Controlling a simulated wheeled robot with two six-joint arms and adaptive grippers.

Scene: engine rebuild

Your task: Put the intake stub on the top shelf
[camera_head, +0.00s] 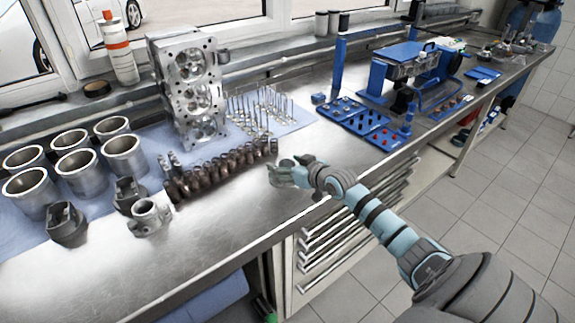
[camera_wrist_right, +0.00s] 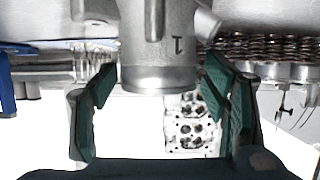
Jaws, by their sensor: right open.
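A grey metal tube marked "1", which looks like the intake stub (camera_wrist_right: 157,50), stands between the fingers of my right gripper (camera_wrist_right: 160,105) in the wrist view. In the head view its round top (camera_head: 286,163) shows at the right gripper (camera_head: 288,172), near the bench's front edge. The right fingers are open on either side of it; I cannot tell whether either touches it. A flanged metal part (camera_head: 149,218) stands apart at the left. I cannot make out a top shelf. My left gripper is out of view.
A row of brown springs (camera_head: 220,170) lies just left of the right gripper. A cylinder head (camera_head: 190,90), valves (camera_head: 262,108) and several cylinder liners (camera_head: 85,172) stand behind and left. Blue trays (camera_head: 362,122) are to the right. The bench front (camera_head: 230,225) is bare.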

